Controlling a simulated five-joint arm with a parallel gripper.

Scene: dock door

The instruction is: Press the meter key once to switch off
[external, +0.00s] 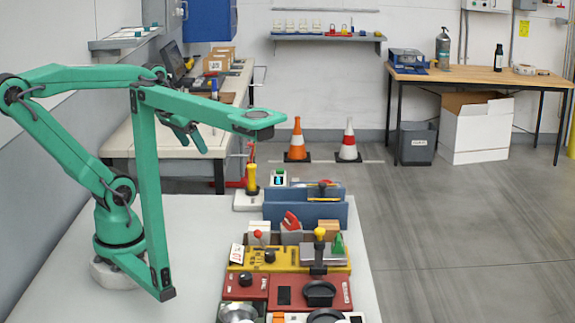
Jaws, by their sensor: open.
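A small white box with a dark, lit display (279,178) stands behind the blue bin and looks like the meter. Its key is too small to tell apart. My gripper (192,139) is open, with dark green fingers partly hidden below my green arm. It is raised in the air, up and to the left of the display box, and clearly apart from it. Nothing shows between the fingers.
A yellow and red handled device (251,180) stands just left of the display box. In front are a blue bin (305,212), a yellow panel (285,258) and a red panel (308,292) with knobs. The left of the white table (205,225) is clear.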

